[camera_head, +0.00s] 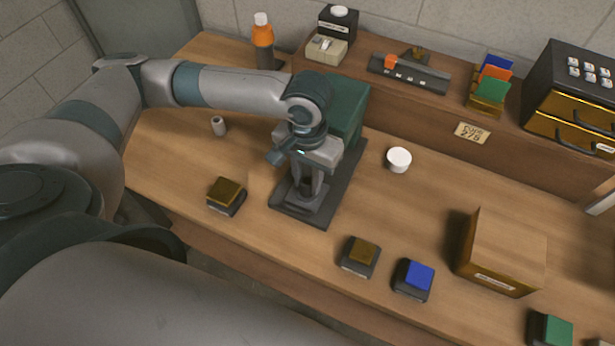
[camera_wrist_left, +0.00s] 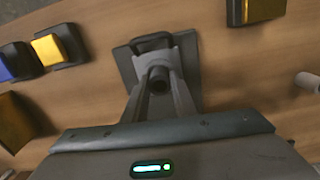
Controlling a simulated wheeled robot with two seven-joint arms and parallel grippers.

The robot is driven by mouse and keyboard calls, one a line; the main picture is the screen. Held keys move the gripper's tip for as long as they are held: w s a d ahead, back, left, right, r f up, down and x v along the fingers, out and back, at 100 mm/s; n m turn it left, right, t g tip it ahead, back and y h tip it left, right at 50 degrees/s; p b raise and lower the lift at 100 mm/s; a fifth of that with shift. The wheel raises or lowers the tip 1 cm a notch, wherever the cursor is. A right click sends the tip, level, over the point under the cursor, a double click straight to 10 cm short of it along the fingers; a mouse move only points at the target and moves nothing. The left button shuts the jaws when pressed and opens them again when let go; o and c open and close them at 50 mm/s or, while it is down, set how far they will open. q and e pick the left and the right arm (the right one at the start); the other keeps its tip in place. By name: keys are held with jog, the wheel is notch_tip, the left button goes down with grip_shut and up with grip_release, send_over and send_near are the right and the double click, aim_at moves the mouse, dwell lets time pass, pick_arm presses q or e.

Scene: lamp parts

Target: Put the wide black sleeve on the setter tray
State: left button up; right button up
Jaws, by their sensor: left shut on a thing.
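The wide black sleeve (camera_head: 307,184) is a short dark cylinder. My left gripper (camera_head: 308,190) is shut on it, over the front part of a dark flat base plate. I take this plate to be the setter tray (camera_head: 290,209); a green block (camera_head: 347,106) stands at its back. In the left wrist view the sleeve (camera_wrist_left: 159,79) sits between the fingers, its round opening facing the camera, with the dark plate (camera_wrist_left: 122,62) beyond. I cannot tell whether the sleeve touches the plate. My right gripper is not in view.
Gold-topped blocks (camera_head: 225,192) (camera_head: 361,254) and a blue-topped block (camera_head: 415,277) stand near the front edge. A small grey cylinder (camera_head: 218,125) is left, a white round piece (camera_head: 398,159) right. A large box (camera_head: 503,250) stands farther right. A raised shelf (camera_head: 440,122) runs along the back.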

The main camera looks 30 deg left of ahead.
aim_at(308, 180)
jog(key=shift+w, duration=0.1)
pick_arm(q)
jog(key=o, duration=1)
jog(key=shift+f, duration=0.15)
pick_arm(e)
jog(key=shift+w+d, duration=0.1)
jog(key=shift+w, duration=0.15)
pick_arm(q)
jog(key=shift+r, duration=0.45)
notch_tip(308, 180, up, 11)
jog(key=shift+r, duration=0.2)
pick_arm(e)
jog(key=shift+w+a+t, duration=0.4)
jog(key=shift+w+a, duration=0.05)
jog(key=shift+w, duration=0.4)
